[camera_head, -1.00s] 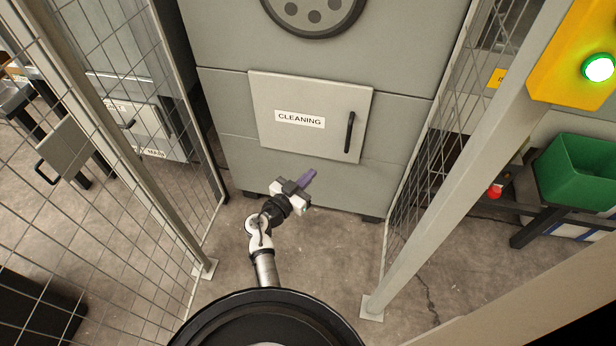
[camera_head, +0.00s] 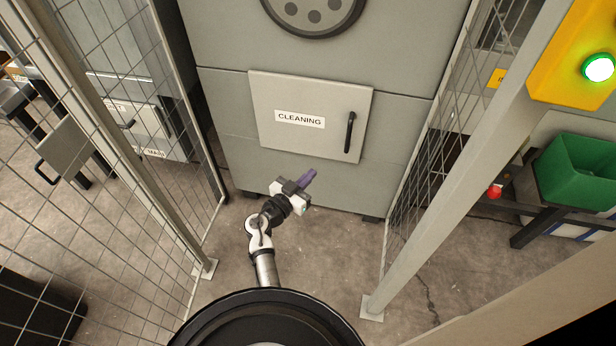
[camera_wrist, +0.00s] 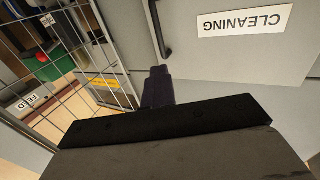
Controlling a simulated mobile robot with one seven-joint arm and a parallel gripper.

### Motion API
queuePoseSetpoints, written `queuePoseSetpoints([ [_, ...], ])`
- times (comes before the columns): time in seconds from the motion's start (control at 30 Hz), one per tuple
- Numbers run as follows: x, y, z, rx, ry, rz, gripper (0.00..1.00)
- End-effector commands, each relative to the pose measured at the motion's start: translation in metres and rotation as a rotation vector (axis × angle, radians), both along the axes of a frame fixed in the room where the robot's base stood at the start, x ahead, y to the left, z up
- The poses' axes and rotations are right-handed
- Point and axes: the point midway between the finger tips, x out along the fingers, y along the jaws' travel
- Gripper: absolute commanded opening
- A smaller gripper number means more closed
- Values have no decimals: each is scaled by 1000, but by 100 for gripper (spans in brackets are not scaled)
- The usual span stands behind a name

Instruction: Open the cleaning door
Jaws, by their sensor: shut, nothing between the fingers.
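The cleaning door (camera_head: 280,95) is a light grey square panel in the front of a grey machine, and it is shut. A white label (camera_head: 299,119) on it reads CLEANING. Its dark vertical handle (camera_head: 349,132) is near the right edge. My gripper (camera_head: 309,177) is shut and empty, below the door and left of the handle, apart from both. In the wrist view the picture is upside down: the handle (camera_wrist: 160,30) is at the top, the label (camera_wrist: 244,20) at upper right, and my shut purple fingers (camera_wrist: 157,88) lie below the handle in the picture.
Mesh fences stand on the left (camera_head: 100,120) and right (camera_head: 425,150), with a grey post (camera_head: 455,170) at right. A green bin (camera_head: 575,172) and a yellow box with a lit green button (camera_head: 598,68) are beyond it. The floor before the machine is clear.

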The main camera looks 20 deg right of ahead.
Motion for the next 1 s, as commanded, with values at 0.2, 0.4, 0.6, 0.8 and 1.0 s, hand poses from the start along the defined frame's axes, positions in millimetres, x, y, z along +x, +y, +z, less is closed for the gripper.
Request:
queuePoseSetpoints([
  [0.2,0,0,0,0,0,0,25],
  [0.4,0,0,0,0,0,0,32],
  [0.6,-2,4,-1,0,0,1,32],
  [0.8,-18,30,-4,1,0,4,32],
  [1.0,-42,71,-4,1,1,4,32],
])
